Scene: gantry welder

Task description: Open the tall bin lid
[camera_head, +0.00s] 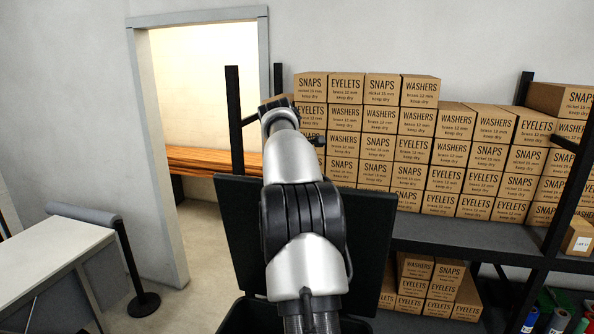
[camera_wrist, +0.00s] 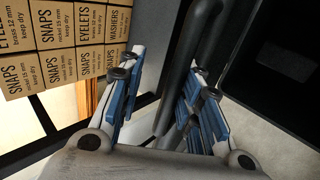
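The tall bin (camera_head: 250,318) is dark and stands low in front of me, mostly hidden by my arm. Its lid (camera_head: 237,225) is a flat dark panel standing steeply raised behind my arm. In the wrist view a black panel (camera_wrist: 262,100) with a recess fills the right side; I cannot tell whether it is the lid or the bin's inside. My gripper (camera_wrist: 165,82) is open, with its blue-padded fingers apart. A dark rounded bar shows between and beyond the fingers; I cannot tell whether they touch it. In the head view my arm hides the fingers.
A shelf (camera_head: 465,240) of stacked cardboard boxes (camera_head: 410,150) stands behind and right of the bin. A dark post (camera_head: 235,120) rises close left of my wrist. A doorway (camera_head: 200,90) is at the left, and a pale table (camera_head: 50,250) farther left. Floor shows between table and bin.

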